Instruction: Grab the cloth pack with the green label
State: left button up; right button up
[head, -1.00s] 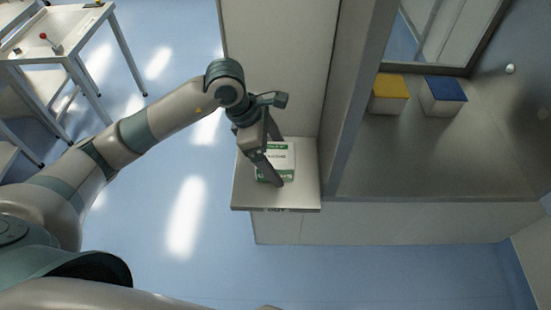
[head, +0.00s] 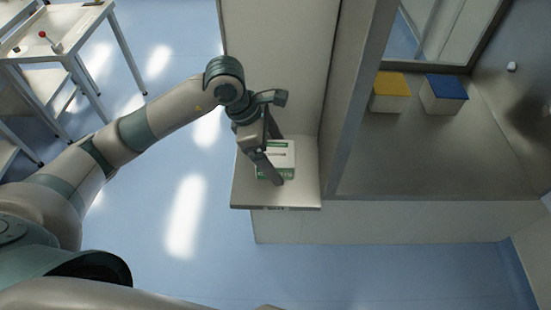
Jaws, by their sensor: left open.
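The cloth pack with the green label (head: 284,160) is a white block with green bands. It lies on a small grey shelf (head: 252,194) in the middle of the head view. My left gripper (head: 277,162) reaches in from the left and points down at the pack. Its fingers are open; one finger crosses in front of the pack's left side, the other is near its back edge. The near finger hides part of the pack. I cannot tell whether the fingers touch it. My right gripper is not in view.
A tall pale panel (head: 280,60) stands behind the shelf. To the right, a recessed grey compartment holds a yellow-topped block (head: 390,88) and a blue-topped block (head: 445,92). A white table (head: 70,40) stands at the upper left. Blue floor is clear below the shelf.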

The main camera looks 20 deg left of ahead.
pick_arm(q)
jog(key=shift+f, duration=0.15)
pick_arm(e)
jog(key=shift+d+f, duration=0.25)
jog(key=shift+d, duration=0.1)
pick_arm(q)
jog(key=shift+c, duration=0.5)
jog(key=c, duration=1.2)
jog(key=shift+c, duration=0.2)
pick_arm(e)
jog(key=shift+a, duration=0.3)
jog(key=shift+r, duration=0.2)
